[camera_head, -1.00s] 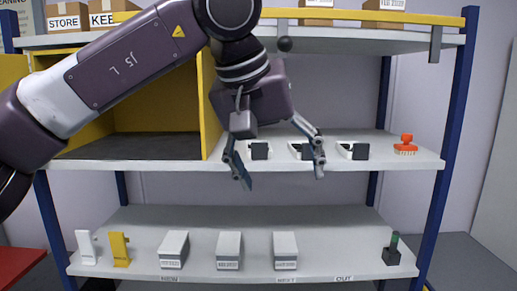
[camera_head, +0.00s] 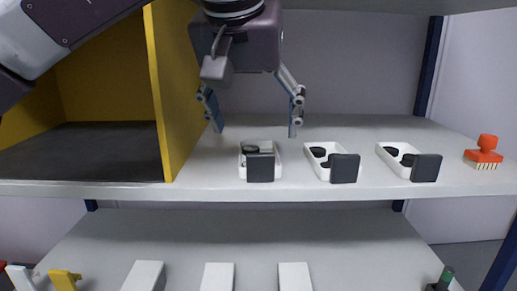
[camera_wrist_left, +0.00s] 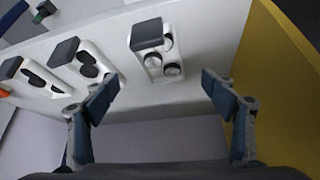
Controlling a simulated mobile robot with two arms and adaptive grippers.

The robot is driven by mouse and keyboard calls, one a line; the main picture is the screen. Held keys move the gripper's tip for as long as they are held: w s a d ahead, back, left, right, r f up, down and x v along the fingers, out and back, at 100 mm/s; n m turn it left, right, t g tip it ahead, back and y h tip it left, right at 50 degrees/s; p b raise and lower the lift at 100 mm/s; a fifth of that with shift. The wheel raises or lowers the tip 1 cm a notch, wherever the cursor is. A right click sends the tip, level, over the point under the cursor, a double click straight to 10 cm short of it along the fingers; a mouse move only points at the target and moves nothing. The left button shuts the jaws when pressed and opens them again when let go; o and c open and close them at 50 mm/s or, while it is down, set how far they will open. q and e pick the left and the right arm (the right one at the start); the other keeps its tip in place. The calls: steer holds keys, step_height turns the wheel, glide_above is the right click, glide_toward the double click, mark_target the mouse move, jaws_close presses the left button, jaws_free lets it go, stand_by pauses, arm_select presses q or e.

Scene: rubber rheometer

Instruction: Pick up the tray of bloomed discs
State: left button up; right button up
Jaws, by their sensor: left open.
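Three white trays with dark front tabs stand in a row on the middle shelf. The leftmost tray (camera_head: 243,166) holds discs with pale, greyish faces, the bloomed ones; it also shows in the left wrist view (camera_wrist_left: 148,67). The middle tray (camera_head: 313,162) and the right tray (camera_head: 391,160) hold plain black discs. My left gripper (camera_head: 255,127) is open and empty, above and behind the leftmost tray in the head view. In the left wrist view its fingers (camera_wrist_left: 161,90) are spread apart, with the pale-disc tray beyond them. My right gripper is not in view.
A yellow cabinet wall (camera_head: 178,80) stands close on the left of the gripper. An orange brush (camera_head: 484,151) lies at the shelf's right end. The lower shelf (camera_head: 250,235) holds white boxes (camera_head: 218,277) and a green-topped item (camera_head: 446,277).

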mark_target(257, 150)
arm_select(q)
steer(key=shift+s, duration=0.2)
step_height(257, 150, down, 2)
steer(key=shift+w+d+p, duration=0.1)
steer(key=shift+w+p, duration=0.05)
steer(key=shift+p, duration=0.25)
steer(key=p+x, duration=0.1)
steer(key=x, duration=0.2)
steer(key=shift+w, duration=0.3)
steer(key=shift+x, duration=0.8)
steer(key=shift+s, duration=0.1)
steer(key=shift+c, duration=0.4)
steer(key=c, duration=1.3)
steer(key=shift+c, duration=0.7)
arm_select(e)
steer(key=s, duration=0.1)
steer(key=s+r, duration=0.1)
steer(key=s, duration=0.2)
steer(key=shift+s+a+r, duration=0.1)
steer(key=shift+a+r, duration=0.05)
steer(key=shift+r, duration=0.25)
